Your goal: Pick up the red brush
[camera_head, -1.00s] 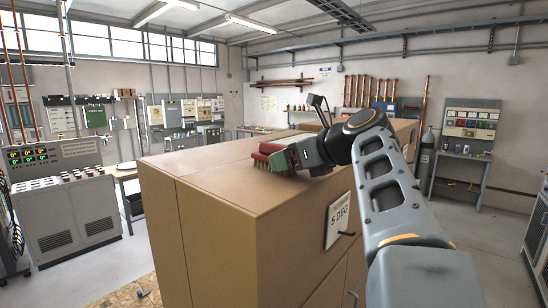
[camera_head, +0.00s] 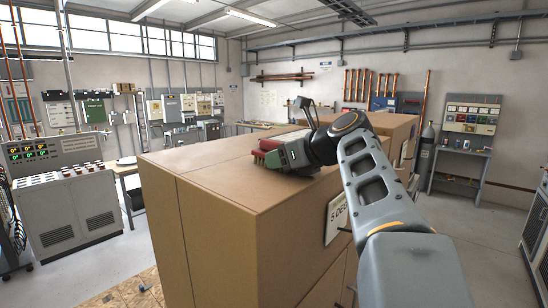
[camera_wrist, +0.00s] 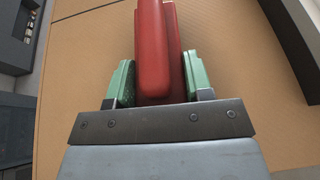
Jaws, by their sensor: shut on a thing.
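The red brush (camera_head: 265,150) is at my gripper's end, over the top of the tan cabinet (camera_head: 215,185). In the wrist view the red brush (camera_wrist: 154,50) stands between the two green finger pads, which press on it from both sides. My gripper (camera_head: 276,158) is shut on it; the gripper also shows in the wrist view (camera_wrist: 158,82). The brush's bristles are mostly hidden in the head view. I cannot tell whether the brush touches the cabinet top.
The cabinet top is otherwise clear to the left of my gripper. A plate with lettering (camera_head: 337,217) is on the cabinet's side. A grey control console (camera_head: 68,205) stands at the left, and a workbench (camera_head: 462,155) at the back right.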

